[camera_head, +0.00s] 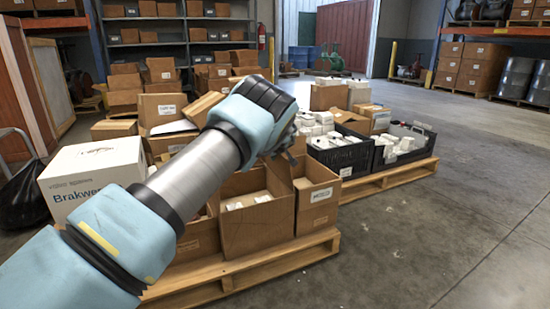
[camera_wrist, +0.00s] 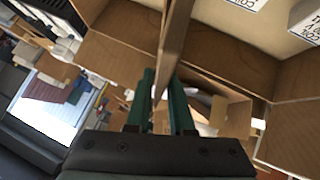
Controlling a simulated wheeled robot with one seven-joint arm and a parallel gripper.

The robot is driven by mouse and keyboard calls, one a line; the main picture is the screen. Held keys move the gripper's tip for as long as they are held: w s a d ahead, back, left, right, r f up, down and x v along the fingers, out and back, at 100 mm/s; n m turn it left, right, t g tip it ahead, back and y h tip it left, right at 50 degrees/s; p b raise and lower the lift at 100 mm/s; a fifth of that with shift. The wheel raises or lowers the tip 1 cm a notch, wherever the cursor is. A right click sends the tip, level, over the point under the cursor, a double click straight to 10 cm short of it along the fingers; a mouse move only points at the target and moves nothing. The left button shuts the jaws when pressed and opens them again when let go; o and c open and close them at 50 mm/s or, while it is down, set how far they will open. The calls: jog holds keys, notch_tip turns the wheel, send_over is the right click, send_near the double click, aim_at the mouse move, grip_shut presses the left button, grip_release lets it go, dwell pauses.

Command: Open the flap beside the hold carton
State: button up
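Open brown cartons stand on a wooden pallet (camera_head: 290,265) in the head view. The front one (camera_head: 258,225) holds a few white items. A carton with a white label (camera_head: 322,212) stands against its right side; I cannot read a hold mark. My gripper is mostly hidden behind my wrist in the head view, above these cartons. In the wrist view my gripper (camera_wrist: 162,85) has its two green fingers close together, one on each side of a thin brown cardboard flap (camera_wrist: 176,35). The fingers look shut on it. The flap's lower end is hidden between them.
A white printed box (camera_head: 90,170) stands at left. Black crates (camera_head: 340,155) with white items sit on the pallet at right. More cartons (camera_head: 165,105) are stacked behind. The concrete floor (camera_head: 440,235) at front right is clear.

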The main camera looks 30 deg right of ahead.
jog(key=shift+o, duration=0.9)
jog(key=shift+a+f, duration=0.1)
jog(key=p+v, duration=0.3)
jog(key=v, duration=0.7)
jog(key=shift+s+r, duration=0.2)
jog(key=shift+r, duration=0.15)
